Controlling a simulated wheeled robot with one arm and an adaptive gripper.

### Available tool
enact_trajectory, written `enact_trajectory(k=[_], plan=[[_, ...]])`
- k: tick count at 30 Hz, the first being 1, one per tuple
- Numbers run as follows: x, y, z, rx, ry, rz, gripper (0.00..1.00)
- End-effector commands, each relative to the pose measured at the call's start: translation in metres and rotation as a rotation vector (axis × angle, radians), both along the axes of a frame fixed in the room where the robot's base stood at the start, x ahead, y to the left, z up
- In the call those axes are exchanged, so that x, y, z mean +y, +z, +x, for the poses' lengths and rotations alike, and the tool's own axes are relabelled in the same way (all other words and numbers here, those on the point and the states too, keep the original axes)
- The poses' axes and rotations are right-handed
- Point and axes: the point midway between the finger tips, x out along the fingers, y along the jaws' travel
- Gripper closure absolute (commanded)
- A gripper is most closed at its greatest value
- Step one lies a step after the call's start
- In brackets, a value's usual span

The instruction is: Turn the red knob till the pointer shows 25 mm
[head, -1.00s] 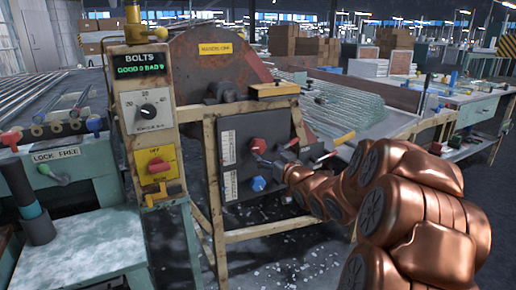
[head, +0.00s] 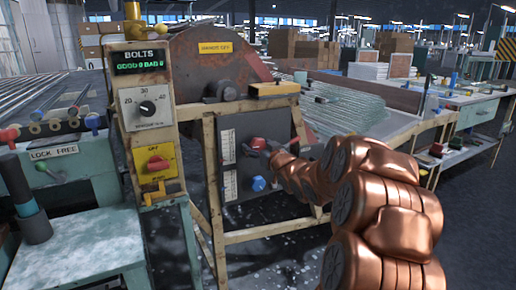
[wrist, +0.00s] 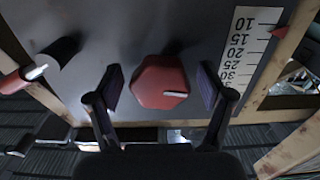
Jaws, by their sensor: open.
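The red knob (wrist: 160,82) is a faceted knob with a white mark, on a dark grey panel (head: 270,125). It also shows in the head view (head: 258,144), partly covered by my gripper. My gripper (wrist: 161,84) is open, with one dark finger on each side of the knob and a visible gap on both sides. A white scale (wrist: 243,45) with numbers 10 to 30 stands right of the knob in the wrist view. A red pointer (wrist: 279,32) at its edge sits between 10 and 15, nearer 10 to 15 than 25.
A blue knob (head: 258,183) is below the red one, beside a second scale (head: 230,187). A control post with a dial box (head: 147,108) stands left. A black cylinder (wrist: 60,50) juts out at left in the wrist view.

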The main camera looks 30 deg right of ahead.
Motion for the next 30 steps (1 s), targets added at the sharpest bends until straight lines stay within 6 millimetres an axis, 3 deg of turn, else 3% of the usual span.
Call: enact_trajectory(k=[2,19,30], plan=[[-0.0001,0.0,-0.0001,0.0,0.0,0.0,0.2],[-0.0003,-0.0003,-0.0003,0.0,-0.001,0.001,0.79],[-0.0011,-0.0002,-0.0006,0.005,-0.001,-0.063,0.8]])
